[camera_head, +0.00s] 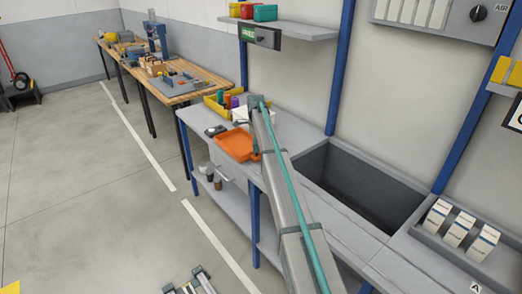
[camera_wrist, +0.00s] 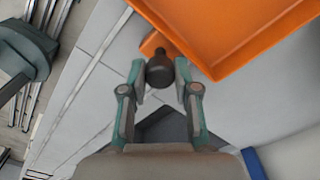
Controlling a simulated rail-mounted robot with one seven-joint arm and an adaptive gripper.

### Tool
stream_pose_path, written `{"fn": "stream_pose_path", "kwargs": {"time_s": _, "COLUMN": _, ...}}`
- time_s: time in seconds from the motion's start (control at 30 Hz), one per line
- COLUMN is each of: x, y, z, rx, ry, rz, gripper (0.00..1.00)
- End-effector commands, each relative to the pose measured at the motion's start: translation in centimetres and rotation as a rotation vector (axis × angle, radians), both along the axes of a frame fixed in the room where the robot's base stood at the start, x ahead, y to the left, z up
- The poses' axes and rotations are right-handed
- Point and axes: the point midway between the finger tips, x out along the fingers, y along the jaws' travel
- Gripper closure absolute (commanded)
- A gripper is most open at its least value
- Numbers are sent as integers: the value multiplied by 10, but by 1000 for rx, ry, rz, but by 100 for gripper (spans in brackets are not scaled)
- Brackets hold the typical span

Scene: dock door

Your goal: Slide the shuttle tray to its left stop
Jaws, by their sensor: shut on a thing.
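The orange shuttle tray (camera_head: 237,145) sits on the grey bench top in the head view, left of my arm. In the wrist view the tray (camera_wrist: 225,30) fills the top right, and its inside is empty where it shows. A dark round knob (camera_wrist: 160,70) stands on an orange tab (camera_wrist: 152,43) at the tray's near corner. My gripper (camera_wrist: 160,80) has its two fingers on either side of the knob, shut on it. In the head view my own arm hides the gripper and knob. I cannot make out the left stop.
A yellow bin (camera_head: 216,104) with coloured items stands behind the tray. A small dark item (camera_head: 215,130) lies at its left. An open grey well (camera_head: 360,185) and white boxes (camera_head: 460,230) are to the right. A wooden workbench (camera_head: 175,88) stands farther back.

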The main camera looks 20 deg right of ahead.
Motion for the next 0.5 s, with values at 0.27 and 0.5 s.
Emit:
{"fn": "stream_pose_path", "kwargs": {"time_s": 0.27, "x": 5, "y": 2, "z": 1, "rx": 1, "ry": -7, "rz": 0, "gripper": 100}}
{"fn": "stream_pose_path", "kwargs": {"time_s": 0.5, "x": 6, "y": 2, "z": 1, "rx": 1, "ry": -9, "rz": 0, "gripper": 48}}
